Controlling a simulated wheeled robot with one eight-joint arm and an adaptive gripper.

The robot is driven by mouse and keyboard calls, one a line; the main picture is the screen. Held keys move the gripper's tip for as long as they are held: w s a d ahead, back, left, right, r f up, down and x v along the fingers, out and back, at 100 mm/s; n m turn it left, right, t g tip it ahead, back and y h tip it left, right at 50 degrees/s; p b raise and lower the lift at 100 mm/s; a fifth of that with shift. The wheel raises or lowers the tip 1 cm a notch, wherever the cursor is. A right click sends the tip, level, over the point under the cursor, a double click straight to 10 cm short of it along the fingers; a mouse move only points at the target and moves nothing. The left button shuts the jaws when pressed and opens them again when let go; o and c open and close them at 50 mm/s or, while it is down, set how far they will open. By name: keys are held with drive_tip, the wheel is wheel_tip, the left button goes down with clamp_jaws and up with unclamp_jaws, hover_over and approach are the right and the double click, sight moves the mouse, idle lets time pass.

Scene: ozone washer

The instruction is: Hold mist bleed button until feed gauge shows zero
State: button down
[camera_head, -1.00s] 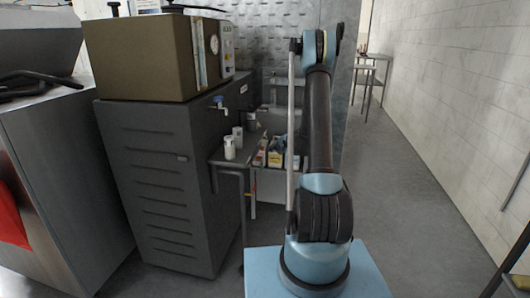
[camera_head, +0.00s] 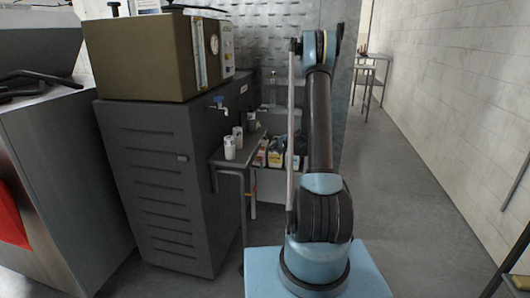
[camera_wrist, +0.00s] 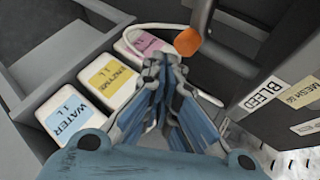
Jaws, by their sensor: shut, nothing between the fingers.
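My gripper (camera_wrist: 165,72) is shut and empty in the wrist view, its fingertips just below an orange round cap (camera_wrist: 187,42) on a dark stem. A small gap seems to lie between them; I cannot tell if they touch. A white label reading BLEED (camera_wrist: 262,95) is on the dark panel to the right. I cannot tell for certain that the orange cap is the bleed button. In the head view a round pale gauge (camera_head: 214,44) sits on the brown washer box (camera_head: 140,58); its reading is too small to make out. My gripper does not show there.
Bottles labelled WATER (camera_wrist: 67,117) and ENZYME (camera_wrist: 110,80), and a pink-labelled one (camera_wrist: 143,47), stand left of my gripper. A MESH label (camera_wrist: 300,90) is at right. A blue-handled tap (camera_head: 218,101) juts from the dark cabinet (camera_head: 150,180). White cups (camera_head: 230,148) stand beside it.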

drive_tip(key=shift+a, duration=0.1)
drive_tip(key=shift+w+a+r, duration=0.1)
drive_tip(key=shift+w+a, duration=0.05)
drive_tip(key=shift+a, duration=0.2)
drive_tip(key=shift+w+a, duration=0.15)
drive_tip(key=shift+a, duration=0.3)
idle(2.0)
drive_tip(key=shift+d, duration=0.1)
idle(1.1)
drive_tip(key=shift+s+d, duration=0.25)
drive_tip(key=shift+d, duration=0.55)
drive_tip(key=shift+s+d, duration=0.25)
drive_tip(key=shift+d, duration=0.55)
drive_tip(key=shift+s+d, duration=0.3)
drive_tip(key=shift+d, duration=0.45)
drive_tip(key=shift+s+d, duration=0.25)
drive_tip(key=shift+d, duration=0.55)
